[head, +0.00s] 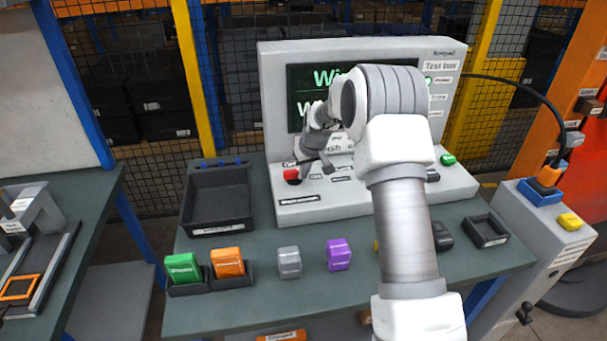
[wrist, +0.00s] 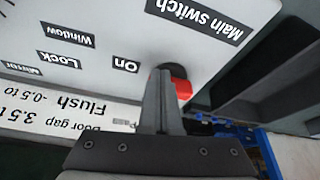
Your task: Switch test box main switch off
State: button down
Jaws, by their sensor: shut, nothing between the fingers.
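The white test box (head: 360,200) stands on the green table with its screen (head: 306,90) lit, showing large green text partly hidden by my arm. Its red main switch (head: 291,175) is at the left of the sloped front panel. In the wrist view the red switch (wrist: 183,88) shows just right of my fingers, partly hidden by them, near the "Main switch" label (wrist: 198,18). The "On" label (wrist: 126,65) is left of the fingers. My gripper (head: 326,165) is shut and empty, close over the panel beside the switch. I cannot tell whether it touches the switch.
A black tray (head: 218,200) sits left of the box. Green (head: 183,267), orange (head: 227,262), grey (head: 289,262) and purple (head: 338,254) blocks stand along the front. A green button (head: 447,160) is at the panel's right. A cable (head: 525,88) runs from the box's right side.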

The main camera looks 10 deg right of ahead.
jog(key=shift+w+d+n+y+b, duration=0.15)
jog(key=shift+d+n+y+b, duration=0.1)
jog(key=shift+n, duration=0.35)
jog(key=shift+w+d+n+y+b, duration=0.15)
jog(key=shift+n+y, duration=0.1)
jog(key=shift+n, duration=0.35)
jog(key=shift+w+n+g+y, duration=0.25)
jog(key=shift+n+g+y, duration=0.05)
jog(key=shift+n, duration=0.6)
jog(key=shift+w+d+n+g+y, duration=0.2)
jog(key=shift+w+n, duration=0.1)
jog(key=shift+n, duration=0.5)
jog(key=shift+w+d+n+g+y, duration=0.1)
jog(key=shift+w+n+g+y, duration=0.15)
jog(key=shift+n, duration=0.55)
jog(key=shift+w+n+g+p, duration=0.3)
jog(key=shift+n+p, duration=0.2)
jog(key=shift+n, duration=0.5)
jog(key=shift+w+n+y, duration=0.15)
jog(key=shift+n+y, duration=0.1)
jog(key=shift+n, duration=0.25)
jog(key=shift+w+n+g, duration=0.15)
jog(key=shift+n+g, duration=0.1)
jog(key=shift+n, duration=0.15)
jog(key=shift+w+a, duration=0.3)
jog(key=shift+w, duration=0.4)
